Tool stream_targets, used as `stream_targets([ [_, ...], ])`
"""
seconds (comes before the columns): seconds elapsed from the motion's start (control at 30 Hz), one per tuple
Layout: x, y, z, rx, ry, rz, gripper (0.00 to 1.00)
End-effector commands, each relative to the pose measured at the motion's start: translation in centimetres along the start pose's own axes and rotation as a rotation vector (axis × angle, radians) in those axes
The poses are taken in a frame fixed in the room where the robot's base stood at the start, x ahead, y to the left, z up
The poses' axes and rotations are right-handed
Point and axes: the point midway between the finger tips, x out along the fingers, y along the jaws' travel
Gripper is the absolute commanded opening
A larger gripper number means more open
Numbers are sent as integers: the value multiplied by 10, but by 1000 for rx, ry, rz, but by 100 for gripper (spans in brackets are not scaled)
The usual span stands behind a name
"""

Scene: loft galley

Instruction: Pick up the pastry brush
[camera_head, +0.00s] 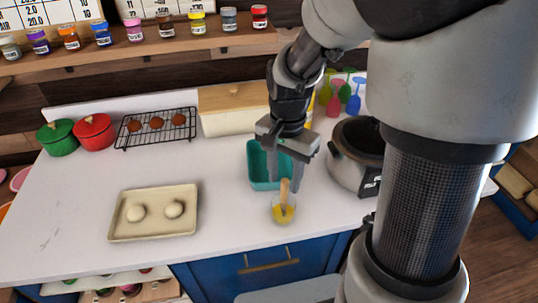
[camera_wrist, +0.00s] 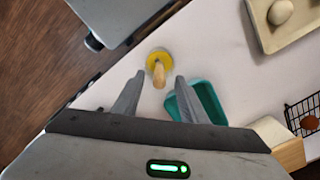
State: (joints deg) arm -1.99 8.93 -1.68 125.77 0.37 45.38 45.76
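The pastry brush (camera_head: 284,192) has a pale wooden handle and stands tilted in a small cup of yellow liquid (camera_head: 283,214) near the counter's front edge. In the wrist view, the brush handle (camera_wrist: 159,74) points up toward the camera from the yellow cup (camera_wrist: 152,57). My gripper (camera_head: 286,187) is above the counter, just at the brush, with its fingers pointing down. In the wrist view, my gripper (camera_wrist: 159,78) is open, and the handle's end shows between the two fingertips with space on both sides. The bristles are hidden in the cup.
A teal bin (camera_head: 258,176) stands right behind the cup. A dark-topped cooker (camera_head: 355,155) is to the right. A tray with two dough balls (camera_head: 154,230) lies left. A cooling rack (camera_head: 135,140) and a wooden-lidded box (camera_head: 228,122) stand at the back.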

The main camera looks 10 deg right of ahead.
Motion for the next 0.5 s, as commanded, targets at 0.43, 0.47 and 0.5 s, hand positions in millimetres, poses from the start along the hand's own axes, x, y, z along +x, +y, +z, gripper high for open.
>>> stream_targets([
  [0.43,49,1,-3,0,-2,2,39],
  [0.47,52,1,-3,0,-2,2,39],
  [0.5,56,1,-3,-1,-1,1,39],
])
